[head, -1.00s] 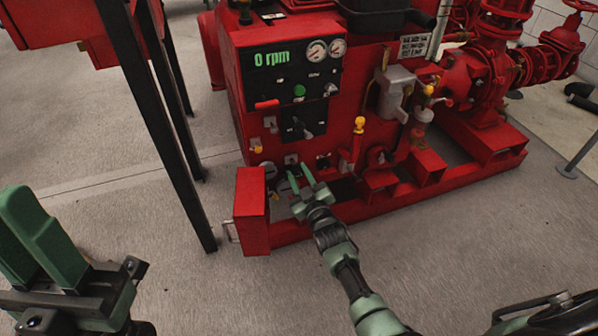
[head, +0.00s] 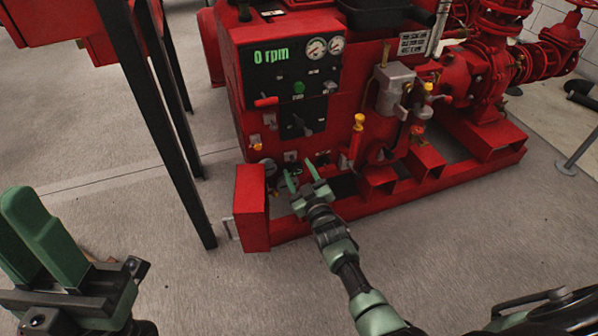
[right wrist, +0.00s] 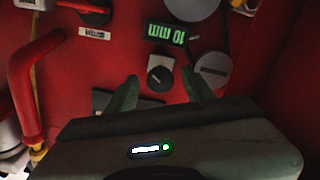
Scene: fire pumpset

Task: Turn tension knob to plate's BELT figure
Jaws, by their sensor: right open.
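In the right wrist view, a small dark round knob (right wrist: 160,77) with a pale mark sits on the red panel, below an upside-down green display (right wrist: 165,33) reading "10 mm". I take it for the tension knob. My right gripper (right wrist: 158,88) is open, one fingertip on each side of the knob in the picture; contact is not clear. In the head view, the right gripper (head: 300,177) is at the lower front of the red pumpset and hides the knob. A white plate (head: 413,43) is at upper right; its text is too small to read. My left gripper (head: 42,235) is at lower left, away from the pumpset.
A larger grey slotted disc (right wrist: 213,70) is close beside the right fingertip. A red pipe (right wrist: 35,80) runs along the left. A red box (head: 251,208) stands left of the right gripper. Black posts (head: 160,125) stand farther left. The floor in front is clear.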

